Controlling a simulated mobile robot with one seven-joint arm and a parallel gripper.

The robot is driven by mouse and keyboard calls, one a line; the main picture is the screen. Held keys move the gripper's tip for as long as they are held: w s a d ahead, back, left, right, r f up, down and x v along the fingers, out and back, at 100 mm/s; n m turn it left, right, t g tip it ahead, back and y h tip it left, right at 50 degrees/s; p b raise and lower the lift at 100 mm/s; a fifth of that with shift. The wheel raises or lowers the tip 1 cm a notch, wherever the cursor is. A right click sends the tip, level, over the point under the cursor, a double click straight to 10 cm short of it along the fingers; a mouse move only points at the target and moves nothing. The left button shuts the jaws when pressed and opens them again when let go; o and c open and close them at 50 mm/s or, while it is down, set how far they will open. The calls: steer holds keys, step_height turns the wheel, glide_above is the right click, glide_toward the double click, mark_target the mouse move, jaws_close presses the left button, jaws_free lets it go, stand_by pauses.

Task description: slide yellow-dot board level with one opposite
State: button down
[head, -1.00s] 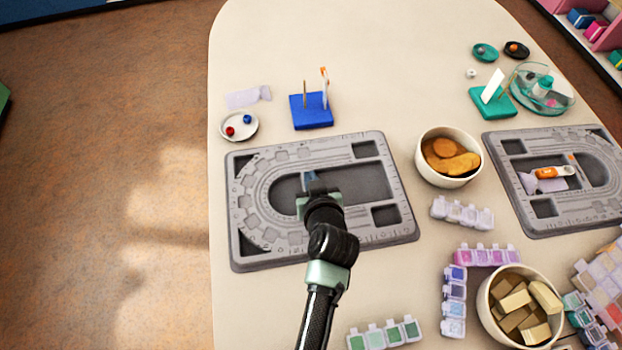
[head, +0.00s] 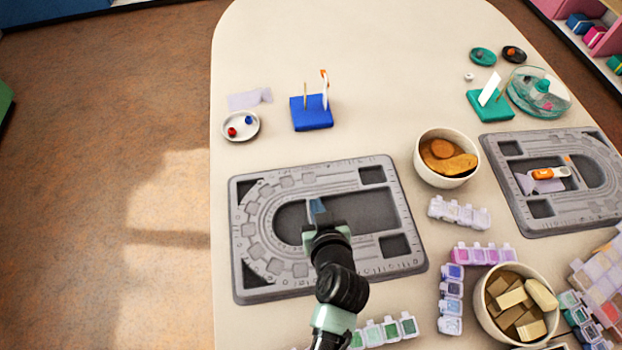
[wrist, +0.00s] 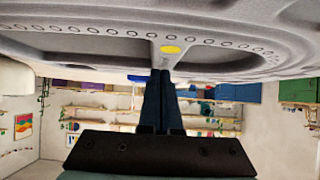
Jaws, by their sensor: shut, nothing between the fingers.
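The grey yellow-dot board (head: 243,225) lies flat on the left of the table in the head view. Its yellow dot (wrist: 171,49) shows in the wrist view, just past my fingertips; my gripper hides it in the head view. My gripper (head: 317,208) is shut and empty, its tips down at the board's middle recess. In the wrist view the shut fingers (wrist: 162,82) meet the board close to the dot; exact contact is unclear. The opposite grey board (head: 510,185) lies to the right.
Between the boards stand a white bowl of brown pieces (head: 420,165) and a pale bead box row (head: 459,213). Another bowl (head: 482,320) and more bead boxes (head: 385,331) lie nearer me. A dish (head: 241,127) and blue stand (head: 311,114) are beyond the left board.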

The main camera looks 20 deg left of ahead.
steer(key=shift+s+r+p, duration=0.1)
steer(key=shift+r+p, duration=0.25)
steer(key=shift+p, duration=0.35)
steer(key=shift+a, duration=0.1)
